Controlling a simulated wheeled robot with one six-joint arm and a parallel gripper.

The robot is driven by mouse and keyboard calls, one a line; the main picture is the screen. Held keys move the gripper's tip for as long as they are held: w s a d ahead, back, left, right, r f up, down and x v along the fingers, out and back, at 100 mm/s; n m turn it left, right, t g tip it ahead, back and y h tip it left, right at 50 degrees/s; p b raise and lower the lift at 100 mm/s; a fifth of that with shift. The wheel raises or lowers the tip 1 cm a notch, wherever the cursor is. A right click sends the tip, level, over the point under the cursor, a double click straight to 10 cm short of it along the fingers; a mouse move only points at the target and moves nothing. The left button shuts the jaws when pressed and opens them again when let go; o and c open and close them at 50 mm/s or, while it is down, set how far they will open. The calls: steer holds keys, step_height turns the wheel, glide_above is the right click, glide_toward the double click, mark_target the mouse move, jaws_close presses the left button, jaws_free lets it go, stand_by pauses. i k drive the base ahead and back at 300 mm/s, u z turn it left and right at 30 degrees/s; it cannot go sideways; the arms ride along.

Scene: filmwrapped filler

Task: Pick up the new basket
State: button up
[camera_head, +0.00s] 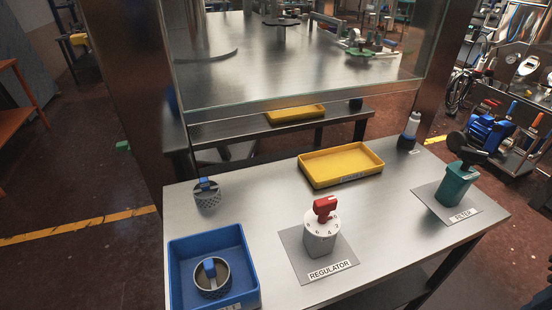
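Two small grey mesh baskets with blue handles show in the head view. One basket (207,198) stands upright on the bare metal table (385,240) at its back left, behind the blue tray. The other basket (211,288) sits inside the blue tray (247,265) at the front left. The tray's label is too cut off to read, and I cannot tell from looks alone which basket is the new one. My gripper is not in view.
A regulator (320,240) with a red knob stands mid-table on a labelled plate. A teal filter unit (459,185) with a black top stands at the right. An empty yellow tray (341,163) and a bottle (410,130) are at the back, near a glass-fronted cabinet (300,90).

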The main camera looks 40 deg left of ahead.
mark_target(207, 196)
steer(key=u, duration=2.4)
